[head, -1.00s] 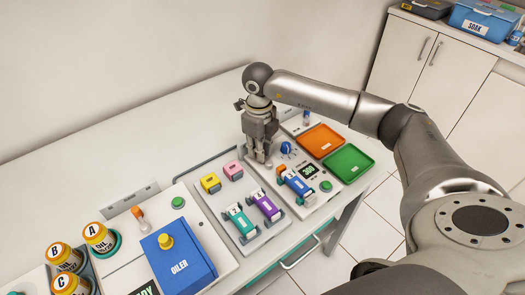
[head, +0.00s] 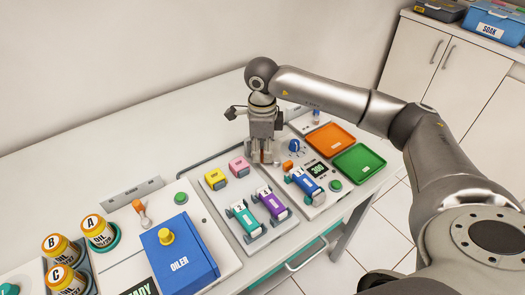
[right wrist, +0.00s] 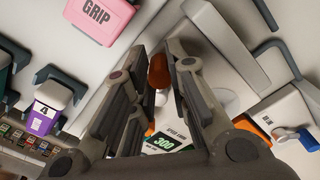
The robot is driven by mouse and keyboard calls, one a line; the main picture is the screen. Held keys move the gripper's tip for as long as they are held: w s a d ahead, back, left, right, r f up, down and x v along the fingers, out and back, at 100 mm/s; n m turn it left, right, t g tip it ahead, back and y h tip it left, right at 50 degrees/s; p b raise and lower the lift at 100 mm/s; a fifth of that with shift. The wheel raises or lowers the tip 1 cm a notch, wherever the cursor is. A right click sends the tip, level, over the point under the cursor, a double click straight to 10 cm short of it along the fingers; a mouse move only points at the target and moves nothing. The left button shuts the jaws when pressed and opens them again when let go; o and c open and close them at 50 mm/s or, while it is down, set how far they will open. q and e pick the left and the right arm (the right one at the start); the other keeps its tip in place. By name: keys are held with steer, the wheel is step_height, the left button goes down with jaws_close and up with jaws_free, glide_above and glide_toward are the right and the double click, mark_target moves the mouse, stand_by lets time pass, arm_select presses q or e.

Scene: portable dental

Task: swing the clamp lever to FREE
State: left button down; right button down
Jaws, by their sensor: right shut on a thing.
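My right gripper (head: 263,160) reaches down at the left end of the unit with the number display. In the right wrist view its fingers (right wrist: 158,78) are shut around the orange knob of the clamp lever (right wrist: 158,70). In the head view the fingers largely hide this lever. Its FREE marking cannot be read. An orange part (head: 288,165) shows beside the blue handpiece (head: 306,186) on the same unit. My left gripper is not in view.
A pink GRIP block (right wrist: 100,20) and a yellow block (head: 215,179) stand left of the gripper. A blue knob (head: 296,146), the display (head: 318,170) and orange (head: 330,137) and green (head: 358,161) trays lie to the right. Teal and purple handpieces (head: 271,203) lie in front.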

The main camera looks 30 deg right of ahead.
mark_target(262, 152)
stand_by(0.4)
steer(key=c, duration=1.3)
jaws_free()
steer(key=shift+c, duration=0.2)
steer(key=shift+r, duration=0.15)
step_height(262, 152, up, 12)
steer(key=shift+f, duration=0.2)
